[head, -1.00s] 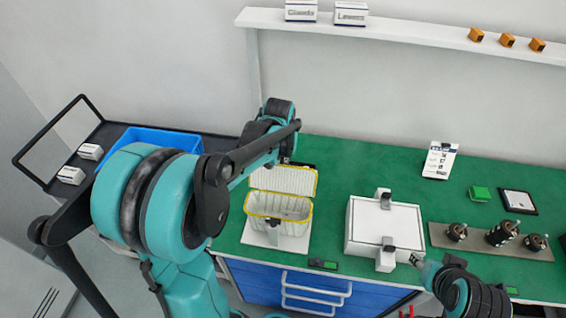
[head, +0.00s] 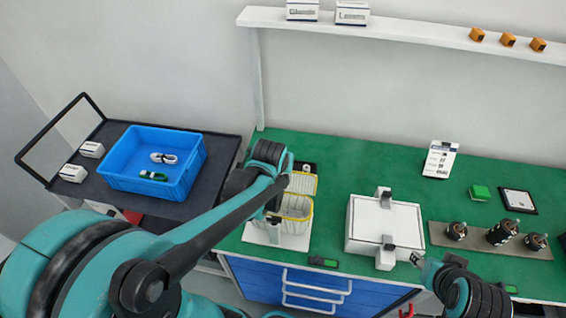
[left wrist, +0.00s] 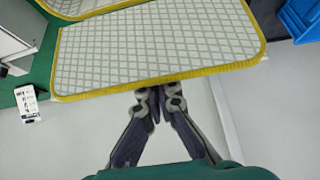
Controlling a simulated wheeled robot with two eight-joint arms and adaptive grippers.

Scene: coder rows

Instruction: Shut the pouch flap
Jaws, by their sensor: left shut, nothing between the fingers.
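The pouch (head: 297,207) is a pale quilted box with a yellow rim, standing on a white base on the green bench. Its flap (head: 303,184) stands open at the back, its left part hidden by my left arm in the head view. In the left wrist view the quilted, yellow-edged flap (left wrist: 160,45) fills the upper middle, with part of another yellow-edged piece at top left. My left gripper (left wrist: 157,92) is shut and empty, its tips at the flap's edge and partly hidden by it; contact is unclear. My right gripper (head: 417,261) is beside the white box's lower right corner.
A white box (head: 372,228) with clamps stands right of the pouch. A metal plate with dark parts (head: 502,233) lies farther right. A blue bin (head: 125,170) sits on a dark cart at left. A shelf (head: 420,33) runs above the bench.

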